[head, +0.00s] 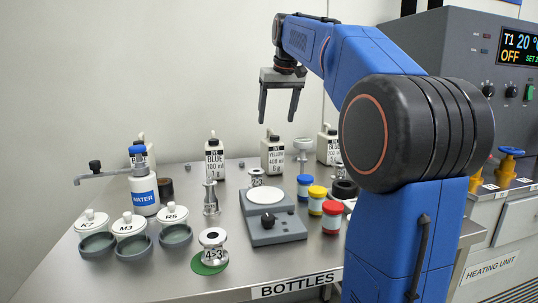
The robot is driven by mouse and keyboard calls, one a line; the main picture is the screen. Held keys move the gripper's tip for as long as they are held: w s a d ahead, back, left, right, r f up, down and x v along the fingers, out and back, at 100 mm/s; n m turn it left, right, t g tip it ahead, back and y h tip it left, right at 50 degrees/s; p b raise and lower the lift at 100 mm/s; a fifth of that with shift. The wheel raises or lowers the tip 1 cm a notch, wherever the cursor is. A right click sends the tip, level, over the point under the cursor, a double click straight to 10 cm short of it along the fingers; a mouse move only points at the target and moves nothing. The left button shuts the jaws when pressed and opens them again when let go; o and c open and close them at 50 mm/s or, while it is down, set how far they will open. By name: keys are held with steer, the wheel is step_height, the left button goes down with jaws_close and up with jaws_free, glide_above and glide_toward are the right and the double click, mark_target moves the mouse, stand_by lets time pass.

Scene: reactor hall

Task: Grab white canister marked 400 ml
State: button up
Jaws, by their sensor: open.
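A white canister (273,157) with a small dark cap stands upright near the back middle of the bench. Its label reads YELLOW and a volume that looks like 400 ml, in small print. My gripper (278,120) points down with its two fingers spread apart. It is empty and appears just above this canister in the picture, not touching it. How far it is from the canister in depth I cannot tell. A similar canister marked BLUE (214,160) stands to the left. Another (327,147) stands to the right, its label hard to read.
A scale (276,232) stands in front of the canister, with blue, yellow and red jars to its right. A WATER bottle (144,193) and lidded dishes stand at left. A weight marked 4>3 (212,247) sits on a green disc. A heating unit (460,60) is at right.

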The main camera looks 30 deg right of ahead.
mark_target(273, 135)
steer(key=x, duration=1)
steer(key=shift+s+f, duration=0.1)
steer(key=x, duration=0.2)
steer(key=s+x, duration=0.1)
steer(key=x, duration=0.1)
steer(key=shift+f, duration=0.3)
steer(key=shift+w+f, duration=0.3)
steer(key=shift+f, duration=0.2)
steer(key=c, duration=1.5)
